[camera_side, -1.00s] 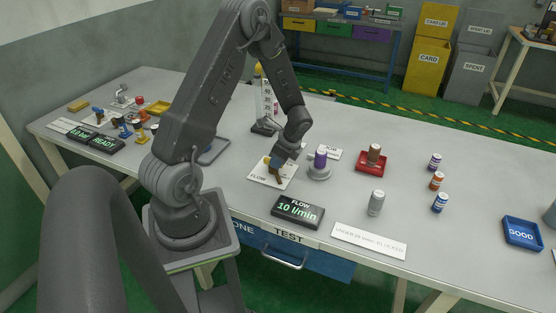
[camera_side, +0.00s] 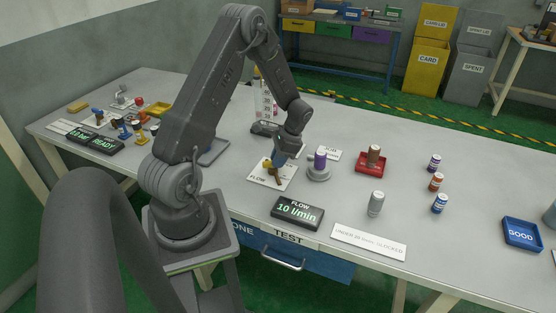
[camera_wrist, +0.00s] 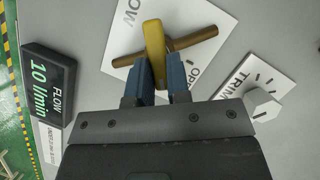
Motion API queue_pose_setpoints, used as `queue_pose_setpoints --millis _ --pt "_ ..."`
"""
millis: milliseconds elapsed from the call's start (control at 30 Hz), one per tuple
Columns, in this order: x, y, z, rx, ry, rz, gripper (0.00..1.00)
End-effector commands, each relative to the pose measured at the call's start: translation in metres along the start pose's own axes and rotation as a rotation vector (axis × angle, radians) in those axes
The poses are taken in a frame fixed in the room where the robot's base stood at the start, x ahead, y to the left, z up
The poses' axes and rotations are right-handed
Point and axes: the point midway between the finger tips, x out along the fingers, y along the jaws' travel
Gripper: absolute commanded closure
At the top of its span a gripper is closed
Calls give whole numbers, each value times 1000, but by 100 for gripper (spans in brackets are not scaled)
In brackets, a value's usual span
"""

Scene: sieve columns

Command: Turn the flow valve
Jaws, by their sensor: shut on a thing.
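The flow valve has a yellow handle (camera_wrist: 155,50) and a brown crossbar (camera_wrist: 190,41) on a white plate marked FLOW (camera_wrist: 110,68), with part of the word OPEN in sight. In the side view the valve plate (camera_side: 258,178) lies flat on the bench. My gripper (camera_wrist: 160,72) has its blue fingers closed on the yellow handle, one on each side. In the side view my gripper (camera_side: 275,164) points down over the plate and hides part of the valve. The flow display (camera_side: 297,212) reads 10 l/min; it also shows in the wrist view (camera_wrist: 48,80).
A white TRIM plate with a pale knob (camera_wrist: 262,104) lies close to the valve. A purple-topped column on a grey base (camera_side: 319,165), a red tray with a brown column (camera_side: 373,162) and a grey column (camera_side: 376,203) stand to the right.

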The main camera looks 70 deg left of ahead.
Motion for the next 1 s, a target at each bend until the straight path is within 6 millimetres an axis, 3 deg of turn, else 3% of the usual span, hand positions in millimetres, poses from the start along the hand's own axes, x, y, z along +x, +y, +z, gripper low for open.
queue_pose_setpoints --millis 600,1000 --pt "1 -9 3 -539 0 225 100" --pt "2 -13 6 -800 0 332 100"
